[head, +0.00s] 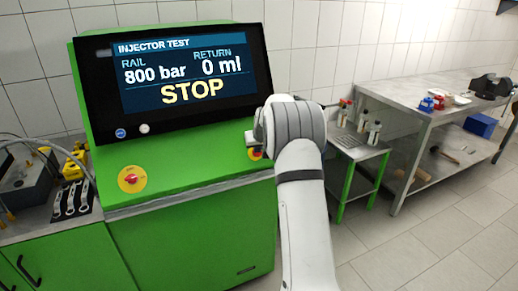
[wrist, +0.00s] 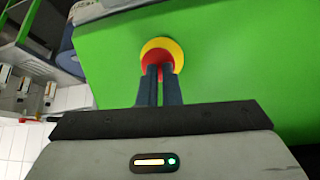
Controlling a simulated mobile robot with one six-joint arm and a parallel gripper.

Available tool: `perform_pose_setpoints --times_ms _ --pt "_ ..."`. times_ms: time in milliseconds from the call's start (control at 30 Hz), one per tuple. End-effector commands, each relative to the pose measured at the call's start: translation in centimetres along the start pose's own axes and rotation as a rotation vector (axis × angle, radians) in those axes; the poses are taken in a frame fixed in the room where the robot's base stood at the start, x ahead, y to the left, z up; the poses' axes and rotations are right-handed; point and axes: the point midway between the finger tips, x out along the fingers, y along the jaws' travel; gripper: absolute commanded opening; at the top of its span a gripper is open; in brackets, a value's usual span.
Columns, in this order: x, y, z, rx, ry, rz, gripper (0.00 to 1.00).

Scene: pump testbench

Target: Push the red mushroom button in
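The red button (wrist: 156,57) on a round yellow plate (wrist: 175,50) sits on the green panel in the wrist view. In the head view, its red part (head: 257,155) shows at the right of the sloping panel, mostly hidden by my wrist. My gripper (wrist: 159,68) has its two dark fingers side by side with only a thin gap, and nothing shows between them. The fingertips overlap the red button in the wrist view. I cannot tell whether they touch it. Another red control (head: 132,179) on a yellow disc sits at the left of the panel.
The green bench's screen (head: 180,80) reads 800 bar, 0 ml and STOP. Wrenches (head: 72,198) lie on a dark mat at the left. A small green-legged table (head: 356,150) with bottles and a grey workbench (head: 420,95) stand at the right. The tiled floor there is clear.

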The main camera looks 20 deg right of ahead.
Motion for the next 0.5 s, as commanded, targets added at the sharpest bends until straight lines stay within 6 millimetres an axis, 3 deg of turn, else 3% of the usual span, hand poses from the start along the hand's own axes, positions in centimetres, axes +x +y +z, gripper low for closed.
perform_pose_setpoints --times_ms 500 --pt "-10.6 -0.3 -0.1 -0.004 0.006 -0.001 0.0"
